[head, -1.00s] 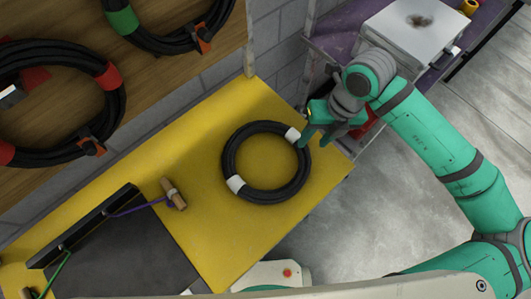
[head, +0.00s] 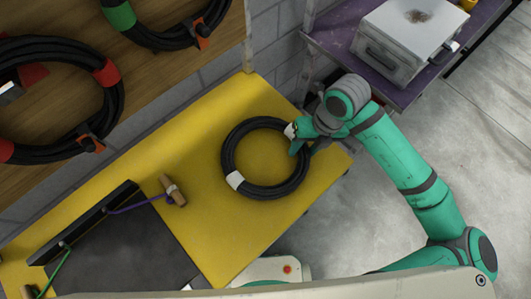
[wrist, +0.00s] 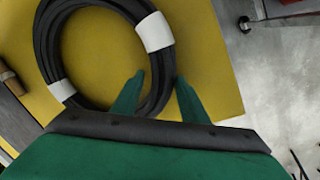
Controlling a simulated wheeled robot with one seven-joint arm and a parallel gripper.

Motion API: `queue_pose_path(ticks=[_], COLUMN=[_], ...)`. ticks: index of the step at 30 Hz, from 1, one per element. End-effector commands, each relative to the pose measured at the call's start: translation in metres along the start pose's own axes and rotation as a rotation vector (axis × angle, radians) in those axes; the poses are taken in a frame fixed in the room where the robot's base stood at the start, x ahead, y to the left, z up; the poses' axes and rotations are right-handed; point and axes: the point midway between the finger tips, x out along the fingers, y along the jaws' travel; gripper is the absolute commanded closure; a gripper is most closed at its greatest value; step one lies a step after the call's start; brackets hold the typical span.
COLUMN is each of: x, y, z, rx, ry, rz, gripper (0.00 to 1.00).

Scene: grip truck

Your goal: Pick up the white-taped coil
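The white-taped coil (head: 229,155), a black cable ring with two white tape bands, lies flat on the yellow tabletop (head: 215,215). One band (head: 235,180) is at its lower left and the other (head: 290,130) at its upper right, beside my gripper (head: 295,140). In the wrist view the coil (wrist: 47,50) fills the upper left, and the nearer band (wrist: 154,32) lies just beyond my fingertips. My gripper (wrist: 160,77) is open, with one finger on each side of the coil's right part. I cannot tell whether the fingers touch the cable.
A wooden-handled tool (head: 173,190) lies left of the coil, near a black tray (head: 130,250). Other coils (head: 110,110) hang on the wooden board at upper left. A grey case (head: 410,40) stands on a purple shelf (head: 330,40) at upper right.

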Motion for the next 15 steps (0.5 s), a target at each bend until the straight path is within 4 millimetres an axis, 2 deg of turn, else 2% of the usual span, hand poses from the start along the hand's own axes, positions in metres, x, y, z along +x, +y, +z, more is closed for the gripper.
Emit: queue_pose_path(ticks=[5,9,10,15], x=[-0.0002,-0.0003,-0.0003,-0.0011], y=[-0.0001,-0.0002,-0.0002,0.0002], z=[0.0,0.0,0.0,0.0003], rx=[0.0,0.0,0.0,0.0], ry=[0.0,0.0,0.0,-0.002], rz=[0.0,0.0,0.0,0.001], gripper=[0.62,0.96,1.0,1.0])
